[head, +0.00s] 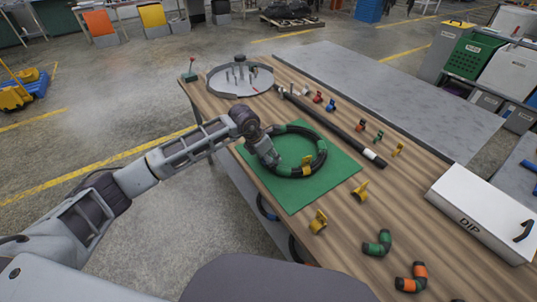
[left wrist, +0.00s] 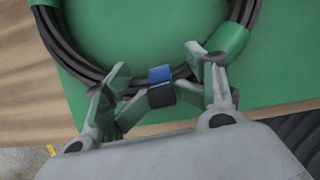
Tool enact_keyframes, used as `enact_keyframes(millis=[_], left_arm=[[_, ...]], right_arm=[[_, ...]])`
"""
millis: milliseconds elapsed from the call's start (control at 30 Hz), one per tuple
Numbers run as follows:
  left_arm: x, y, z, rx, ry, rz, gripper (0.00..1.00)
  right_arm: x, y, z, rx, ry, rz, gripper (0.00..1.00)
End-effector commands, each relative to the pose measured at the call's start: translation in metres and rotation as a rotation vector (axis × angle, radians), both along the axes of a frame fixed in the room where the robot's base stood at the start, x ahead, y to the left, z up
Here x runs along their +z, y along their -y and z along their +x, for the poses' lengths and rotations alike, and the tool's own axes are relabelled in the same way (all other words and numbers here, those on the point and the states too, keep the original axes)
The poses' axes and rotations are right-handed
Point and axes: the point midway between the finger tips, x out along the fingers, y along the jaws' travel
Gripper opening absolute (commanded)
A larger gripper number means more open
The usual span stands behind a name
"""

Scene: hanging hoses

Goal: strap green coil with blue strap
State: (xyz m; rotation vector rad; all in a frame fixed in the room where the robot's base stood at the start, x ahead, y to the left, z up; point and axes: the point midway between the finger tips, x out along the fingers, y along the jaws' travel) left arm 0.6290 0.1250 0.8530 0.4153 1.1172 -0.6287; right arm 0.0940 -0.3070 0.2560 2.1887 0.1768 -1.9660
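The green coil, a ring of black hose with green bands (head: 322,147), lies on the green mat (head: 322,181). It also shows in the left wrist view (left wrist: 62,38), with a green band at right. My left gripper (head: 268,158) is low at the coil's near-left side. My right gripper is out of view.
A yellow clip (head: 307,160) is at the coil's near side. Loose yellow clips (head: 318,222) and green and orange hose pieces (head: 411,277) lie on the wooden table. A long black rod (head: 330,124) lies behind the mat. A white DIP box (head: 484,212) is at right, a round grey tray (head: 240,79) at the back.

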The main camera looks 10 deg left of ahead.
Motion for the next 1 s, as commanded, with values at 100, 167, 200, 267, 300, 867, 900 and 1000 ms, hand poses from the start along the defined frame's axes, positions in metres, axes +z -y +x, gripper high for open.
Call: enact_keyframes(millis=[100, 167, 200, 267, 300, 867, 900, 1000], left_arm=[[-0.009, -0.003, -0.005, 0.000, -0.019, 0.013, 0.46], [-0.009, -0.003, -0.005, 0.000, -0.020, 0.013, 0.46], [-0.009, -0.003, -0.006, -0.002, -0.021, 0.013, 0.46], [-0.009, -0.003, -0.006, -0.002, -0.021, 0.013, 0.46], [-0.009, -0.003, -0.006, -0.002, -0.021, 0.013, 0.46], [0.036, -0.012, -0.014, -0.001, -0.005, 0.006, 0.46], [0.040, -0.013, -0.015, -0.001, -0.005, 0.006, 0.46], [0.052, -0.014, -0.018, -0.002, -0.003, 0.006, 0.46]], right_arm=[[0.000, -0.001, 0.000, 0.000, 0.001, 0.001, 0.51], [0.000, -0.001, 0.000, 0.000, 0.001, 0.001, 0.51], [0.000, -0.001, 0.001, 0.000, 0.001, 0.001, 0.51], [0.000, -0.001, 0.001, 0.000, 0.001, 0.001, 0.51], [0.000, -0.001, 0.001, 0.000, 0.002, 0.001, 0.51], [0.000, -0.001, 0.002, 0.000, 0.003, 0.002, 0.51], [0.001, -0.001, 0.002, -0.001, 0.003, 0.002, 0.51], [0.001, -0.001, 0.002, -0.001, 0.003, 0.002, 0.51]])
